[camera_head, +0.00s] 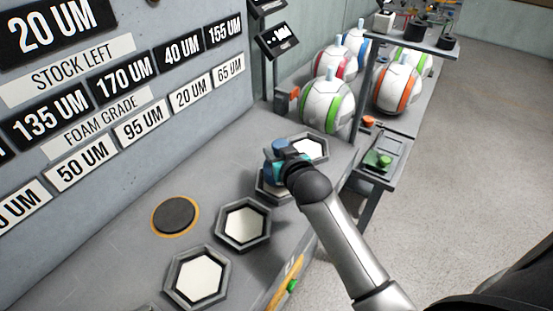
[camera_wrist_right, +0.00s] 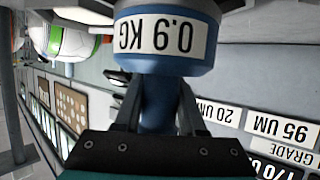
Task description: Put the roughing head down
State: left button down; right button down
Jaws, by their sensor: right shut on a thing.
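My right gripper (camera_head: 287,160) is over the far part of the grey bench, near the hexagonal holders. It is shut on a blue piece (camera_head: 274,149), which I take to be the roughing head. In the right wrist view, the fingers (camera_wrist_right: 157,108) close on the blue stem of this head (camera_wrist_right: 157,68), which carries a white "0.9 KG" label. The arm and gripper partly hide a hexagonal holder (camera_head: 266,194) just below. I cannot tell whether the head touches it. My left gripper is not in view.
Hexagonal holders with pale inserts (camera_head: 242,225) (camera_head: 200,279) line the bench, another (camera_head: 322,150) beyond the gripper. A dark disc (camera_head: 175,216) with an orange ring lies left. A label board (camera_head: 110,105) rises behind. Striped balls (camera_head: 327,107) sit on a far rack.

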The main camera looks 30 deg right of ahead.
jog(key=shift+w+f, duration=0.1)
jog(key=shift+f, duration=0.75)
jog(key=shift+f, duration=0.15)
jog(key=shift+c, duration=2.4)
grip_release()
jog(key=shift+f, duration=0.15)
jog(key=shift+s+r, duration=0.25)
jog(key=shift+s, duration=0.1)
jog(key=p+v, duration=0.2)
jog(key=v, duration=0.9)
jog(key=shift+s, duration=0.25)
